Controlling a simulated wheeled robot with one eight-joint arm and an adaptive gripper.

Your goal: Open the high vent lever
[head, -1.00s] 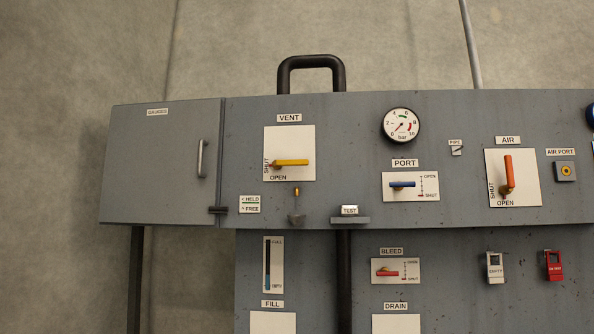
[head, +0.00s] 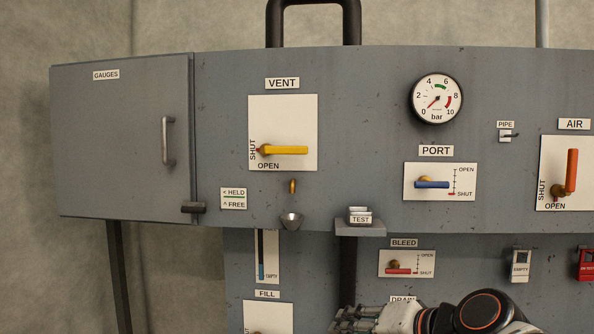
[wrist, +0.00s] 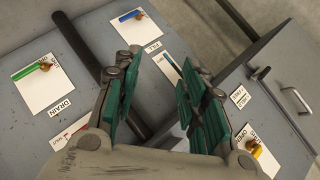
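The vent lever (head: 285,150) is a yellow bar on a white plate (head: 300,115) under the VENT label. It lies level, pointing right from its pivot; SHUT is printed at the plate's left, OPEN below. A yellow lever (wrist: 254,149) on a white plate shows at lower right in the wrist view, partly behind my finger. My gripper (head: 352,321) is at the bottom edge of the head view, below and right of the vent lever, apart from it. In the wrist view my gripper (wrist: 158,65) has its green-padded fingers spread, with nothing held between them.
The TEST ledge (head: 360,228) juts out to the right. The gauges cabinet (head: 125,140) is closed at left. The port lever (head: 432,184) and bleed lever (head: 398,271) are nearby.

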